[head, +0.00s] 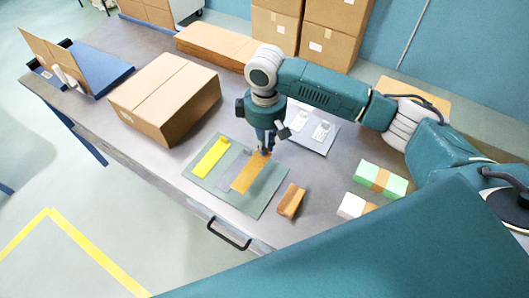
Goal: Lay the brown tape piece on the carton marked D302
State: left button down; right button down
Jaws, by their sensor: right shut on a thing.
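The brown tape piece (247,176) is a flat orange-brown strip over the grey-green mat (262,204), beside a grey strip and a yellow strip. My right gripper (265,151) points down at the strip's far end and is shut on it. I cannot tell whether the strip touches the mat along its length. A closed brown carton (172,92) stands on the table to the left of the mat. It has a small white label on its near left side, too small to read, so I cannot confirm D302. My left gripper is out of view.
A small brown block (291,200) lies right of the mat. A green box (381,180) and a white one (352,206), both with brown bands, lie further right. A pale sheet (316,128) lies behind. Flat cardboard (214,45) and stacked cartons (328,45) stand at the back.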

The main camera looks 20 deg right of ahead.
jog(key=shift+f, duration=2.6)
jog(key=shift+f, duration=0.15)
jog(key=c, duration=1.8)
grip_release()
